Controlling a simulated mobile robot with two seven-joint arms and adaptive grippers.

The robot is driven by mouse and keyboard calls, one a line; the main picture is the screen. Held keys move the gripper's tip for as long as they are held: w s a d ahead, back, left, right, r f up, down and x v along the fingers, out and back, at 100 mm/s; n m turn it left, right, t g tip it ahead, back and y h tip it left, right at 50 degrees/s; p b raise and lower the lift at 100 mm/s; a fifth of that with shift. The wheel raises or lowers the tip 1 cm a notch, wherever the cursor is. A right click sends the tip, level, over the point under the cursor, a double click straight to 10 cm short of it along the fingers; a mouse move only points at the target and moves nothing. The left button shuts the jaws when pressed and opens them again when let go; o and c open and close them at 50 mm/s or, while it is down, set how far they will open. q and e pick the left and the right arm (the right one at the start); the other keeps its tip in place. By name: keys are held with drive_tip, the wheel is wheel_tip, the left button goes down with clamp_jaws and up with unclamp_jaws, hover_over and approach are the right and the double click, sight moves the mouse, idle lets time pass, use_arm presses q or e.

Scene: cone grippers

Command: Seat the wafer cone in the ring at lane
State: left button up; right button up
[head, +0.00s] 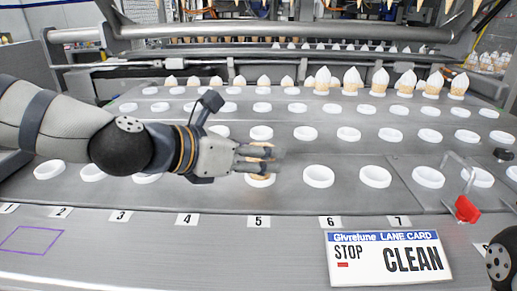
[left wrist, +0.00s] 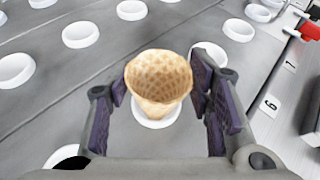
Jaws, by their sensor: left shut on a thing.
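The wafer cone (left wrist: 158,78) is tan with a waffle pattern, its open mouth toward the left wrist camera. My left gripper (left wrist: 160,95) is shut on it, with a purple-padded finger on each side. In the head view the left gripper (head: 262,158) is over the ring (head: 260,182) behind label 5 and hides most of the cone. In the left wrist view the white ring (left wrist: 157,121) shows around the cone's lower part. The cone's tip is hidden, so I cannot tell whether it is inside the ring.
Rows of empty white rings (head: 319,176) cover the grey plate. Filled cones (head: 352,80) stand in the back row. A lane card (head: 388,258) reading "STOP" and "CLEAN" stands at the front, right of label 5 (head: 259,222). A red clip (head: 466,209) is at the right.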

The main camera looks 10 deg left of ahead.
use_arm(q)
drive_tip(key=shift+f, duration=0.25)
drive_tip(key=o, duration=0.8)
drive_tip(key=shift+r, duration=5.05)
